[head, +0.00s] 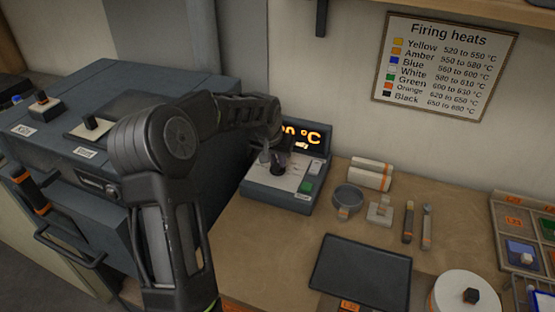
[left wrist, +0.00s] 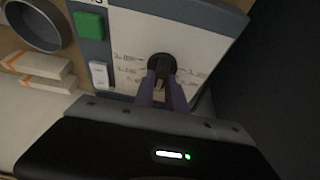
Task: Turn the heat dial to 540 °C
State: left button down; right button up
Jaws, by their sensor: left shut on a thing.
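The heat controller (head: 258,190) is a dark box with a white sloping face, beside the kiln on the bench. Its display (head: 311,135) glows orange; only a last "0 °C" shows, the rest is hidden behind my arm. My left gripper (head: 277,165) is at the dial on that face. In the left wrist view the black heat dial (left wrist: 161,66) is between the tips of my left gripper (left wrist: 161,82), which is shut on it. The scale marks around the dial are too small to read. A green button (left wrist: 89,26) and a white switch (left wrist: 99,74) lie beside the scale. My right gripper is not in view.
The dark kiln (head: 110,85) stands left of the controller. The Firing heats chart (head: 443,70) hangs on the wall.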

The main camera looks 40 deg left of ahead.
pick_arm(q)
jog(key=shift+f+n+b, duration=0.2)
jog(key=shift+n+b, duration=0.4)
jog(key=shift+b, duration=0.65)
jog(key=n+g+y+b, duration=0.1)
jog(key=n+b, duration=0.2)
jog(key=b, duration=0.1)
jog(key=shift+w+d+n+y, duration=0.1)
jog(key=shift+n+y, duration=0.3)
jog(key=n+b, duration=0.1)
jog(key=n, duration=0.1)
jog(key=shift+r+n+g+y+b, duration=0.1)
jog(key=shift+n+g+y+b, duration=0.2)
jog(key=shift+n+g+b, duration=0.1)
jog(key=shift+r+n+g+y, duration=0.1)
jog(key=shift+n+g+y, duration=0.4)
jog(key=shift+n, duration=1.5)
jog(key=shift+g, duration=0.3)
jog(key=c, duration=1.4)
grip_release()
jog(key=shift+o, duration=0.2)
